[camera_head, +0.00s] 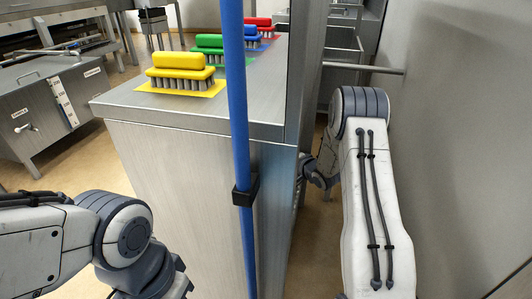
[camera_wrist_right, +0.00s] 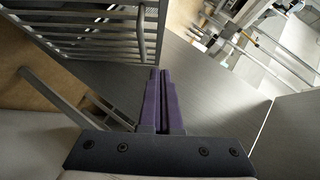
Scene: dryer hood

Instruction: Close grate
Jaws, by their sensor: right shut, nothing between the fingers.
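A barred metal grate (camera_wrist_right: 105,38) shows in the upper left of the right wrist view, close to the fingertips of my right gripper (camera_wrist_right: 158,72). The gripper's purple fingers are together with nothing between them. I cannot tell whether the fingertips touch the grate. In the head view the right forearm reaches down between the steel cabinet and the wall, and its gripper is largely hidden beside the cabinet; the grate is not clearly seen there. My left arm enters at the lower left, with its gripper beyond the bottom edge.
A steel cabinet (camera_head: 190,111) carries yellow, green, blue and red brushes (camera_head: 181,68). A blue pole (camera_head: 236,110) stands in front of it. A steel wall (camera_head: 450,130) closes the right side, leaving a narrow gap. A steel box (camera_head: 45,105) stands at the left.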

